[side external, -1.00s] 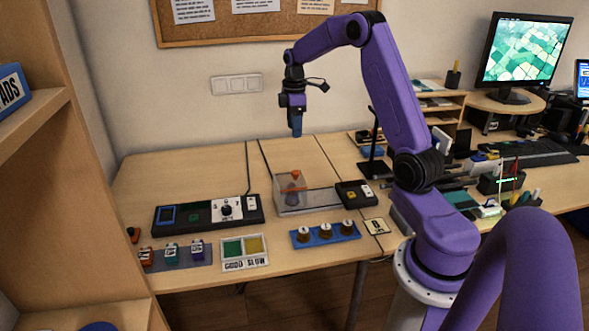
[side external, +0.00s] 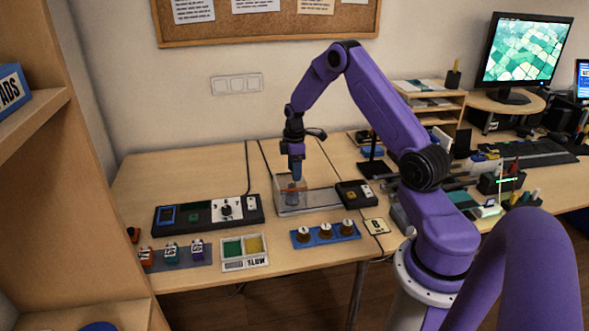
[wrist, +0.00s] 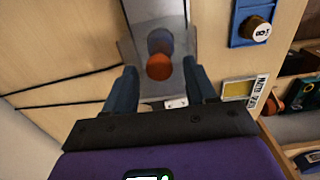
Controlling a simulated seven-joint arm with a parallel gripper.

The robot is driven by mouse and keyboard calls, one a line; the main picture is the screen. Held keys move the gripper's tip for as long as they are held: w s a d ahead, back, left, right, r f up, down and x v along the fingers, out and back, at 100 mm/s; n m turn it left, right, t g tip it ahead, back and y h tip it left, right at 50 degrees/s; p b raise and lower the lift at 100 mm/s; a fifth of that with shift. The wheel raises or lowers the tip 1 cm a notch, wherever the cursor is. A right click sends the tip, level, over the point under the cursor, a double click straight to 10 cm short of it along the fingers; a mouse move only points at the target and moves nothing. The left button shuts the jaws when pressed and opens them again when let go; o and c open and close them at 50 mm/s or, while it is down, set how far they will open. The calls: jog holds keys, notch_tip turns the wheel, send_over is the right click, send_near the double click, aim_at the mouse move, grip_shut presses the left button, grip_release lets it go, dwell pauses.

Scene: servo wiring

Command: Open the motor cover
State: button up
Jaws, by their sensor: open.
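The motor cover (side external: 281,187) is a clear box at the left end of a grey tray-like base (side external: 318,201) on the table. A red-orange knob (wrist: 159,67) shows in the wrist view, with a dark round part behind it. My gripper (side external: 295,178) points down at the cover in the side view and hides the knob there. In the wrist view my gripper (wrist: 163,88) is open, with one blue finger on each side of the knob. I cannot tell whether the fingers touch it.
A black control panel (side external: 175,216) lies left of the base and a black box with buttons (side external: 355,194) at its right end. In front are a blue strip with several round knobs (side external: 325,234) and a green-and-yellow tray (side external: 244,265).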

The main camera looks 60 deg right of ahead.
jog(key=shift+f, duration=0.1)
grip_shut()
jog(key=s+d, duration=0.8)
grip_release()
notch_tip(320, 180, up, 18)
jog(key=shift+f, duration=0.25)
dwell(0.5)
